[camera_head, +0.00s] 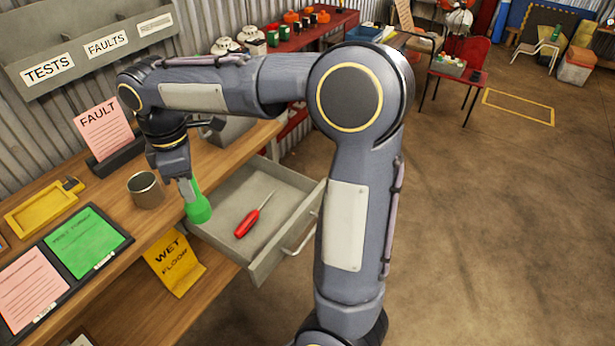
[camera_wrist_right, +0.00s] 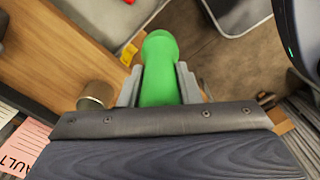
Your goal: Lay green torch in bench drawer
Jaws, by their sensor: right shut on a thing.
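The green torch (camera_head: 198,208) is held in my right gripper (camera_head: 187,188), over the near left edge of the open bench drawer. In the right wrist view the torch (camera_wrist_right: 160,75) sits between the two grey fingers of the gripper (camera_wrist_right: 158,85), which are shut on it. The bench drawer (camera_head: 268,262) is pulled out from the wooden bench (camera_head: 120,215). A red screwdriver (camera_head: 247,220) lies on the drawer floor, with bare floor around it. Whether the torch touches the drawer edge I cannot tell. My left gripper is not in view.
A metal cup (camera_head: 145,190) stands on the bench left of the torch. A pink FAULT card (camera_head: 102,127) stands behind it. My right arm crosses above the drawer. Open floor lies to the right.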

